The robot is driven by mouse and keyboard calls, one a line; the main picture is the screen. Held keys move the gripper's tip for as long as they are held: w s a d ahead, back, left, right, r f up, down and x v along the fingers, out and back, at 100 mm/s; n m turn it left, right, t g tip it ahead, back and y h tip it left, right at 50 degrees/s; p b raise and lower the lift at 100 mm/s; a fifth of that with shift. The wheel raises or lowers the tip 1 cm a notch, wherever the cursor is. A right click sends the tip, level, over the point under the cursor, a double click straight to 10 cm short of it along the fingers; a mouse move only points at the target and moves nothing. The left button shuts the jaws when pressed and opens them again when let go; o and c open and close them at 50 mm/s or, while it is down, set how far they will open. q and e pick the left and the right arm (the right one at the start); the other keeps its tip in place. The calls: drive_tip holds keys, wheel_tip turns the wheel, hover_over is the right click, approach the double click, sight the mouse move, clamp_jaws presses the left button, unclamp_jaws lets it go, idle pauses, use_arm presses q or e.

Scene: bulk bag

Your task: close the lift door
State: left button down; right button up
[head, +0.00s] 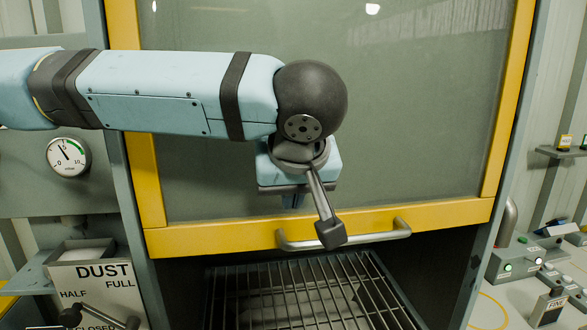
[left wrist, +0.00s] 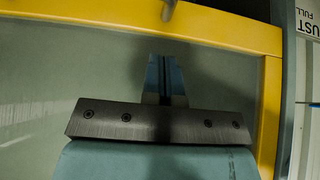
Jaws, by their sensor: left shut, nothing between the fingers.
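The lift door (head: 410,110) is a large greenish glass panel in a yellow frame. Its lower yellow rail (head: 200,241) hangs above a dark opening, so the door is partly raised. A grey bar handle (head: 385,235) runs along this rail. My left gripper (head: 292,201) is in front of the glass, just above the rail and handle, and mostly hidden by my wrist. In the left wrist view its fingers (left wrist: 165,78) are together and empty, pointing toward the yellow rail (left wrist: 220,32). Part of the handle (left wrist: 169,8) shows at the top edge, apart from the fingers. My right gripper is not in view.
A barred grate (head: 300,290) lies inside the opening below the door. A gauge (head: 68,156) and a box marked DUST (head: 100,285) are at the left. A control box with lit green buttons (head: 520,262) stands at the right. Grey posts flank the door.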

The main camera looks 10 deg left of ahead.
sight(290, 248)
use_arm(q)
drive_tip(key=x, duration=0.4)
drive_tip(key=shift+w+r+p, duration=0.1)
drive_tip(key=shift+p, duration=0.25)
drive_tip(key=shift+s+f+p, duration=0.15)
drive_tip(key=shift+f+p, duration=0.05)
drive_tip(key=shift+f, duration=0.4)
drive_tip(key=shift+s+f+p, duration=0.15)
drive_tip(key=shift+f, duration=0.45)
drive_tip(key=shift+s+d+f, duration=0.15)
drive_tip(key=shift+f, duration=0.55)
